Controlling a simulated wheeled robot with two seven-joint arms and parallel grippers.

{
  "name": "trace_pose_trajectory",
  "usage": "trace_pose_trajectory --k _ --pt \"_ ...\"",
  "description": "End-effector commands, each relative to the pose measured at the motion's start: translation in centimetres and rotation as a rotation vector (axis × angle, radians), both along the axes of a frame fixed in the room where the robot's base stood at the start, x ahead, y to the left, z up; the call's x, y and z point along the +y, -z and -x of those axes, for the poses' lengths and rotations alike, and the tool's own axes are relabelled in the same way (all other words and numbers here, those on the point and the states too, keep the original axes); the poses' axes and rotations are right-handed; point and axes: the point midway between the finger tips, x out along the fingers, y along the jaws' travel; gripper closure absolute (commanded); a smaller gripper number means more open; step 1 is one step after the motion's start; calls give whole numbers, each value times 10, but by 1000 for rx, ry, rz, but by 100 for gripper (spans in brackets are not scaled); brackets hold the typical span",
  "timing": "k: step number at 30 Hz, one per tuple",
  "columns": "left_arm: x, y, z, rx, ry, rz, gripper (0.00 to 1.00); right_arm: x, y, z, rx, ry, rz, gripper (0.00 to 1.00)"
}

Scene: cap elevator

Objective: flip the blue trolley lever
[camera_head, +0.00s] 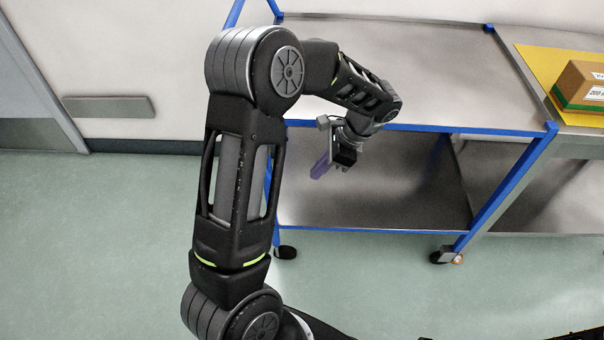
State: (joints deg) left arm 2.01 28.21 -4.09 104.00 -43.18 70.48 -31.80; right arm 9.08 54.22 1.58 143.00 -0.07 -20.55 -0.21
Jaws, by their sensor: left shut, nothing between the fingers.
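The blue-framed trolley (420,127) stands ahead of me, with a grey steel top shelf (400,60) and a lower shelf (390,200). I cannot make out a separate lever on it. My left arm reaches over from the left and hides part of the trolley's left side. My left gripper (321,167) points down and to the left, in front of the trolley's front edge and between the two shelf heights in the picture. Its purplish fingers are shut with nothing between them. My right gripper is not in view.
Black caster wheels show at the trolley's front left (285,252) and front right (446,256). To the right, a steel table (580,145) carries a yellow mat (545,65) and a cardboard box (580,85). The green floor (110,230) at left is clear.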

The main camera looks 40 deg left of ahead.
Motion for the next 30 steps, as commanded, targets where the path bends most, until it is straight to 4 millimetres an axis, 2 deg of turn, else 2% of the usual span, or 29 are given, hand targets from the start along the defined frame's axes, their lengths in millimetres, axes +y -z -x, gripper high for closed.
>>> trace_pose_trajectory --k 3,9,26,30 --pt "-13 -13 -10 1 2 1 100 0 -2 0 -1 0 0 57" --pt "-22 -23 -16 2 0 0 100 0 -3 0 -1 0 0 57" --pt "-23 -23 -17 1 0 1 100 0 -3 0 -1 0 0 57" --pt "-29 -16 -15 -3 -3 22 100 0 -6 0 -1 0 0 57"
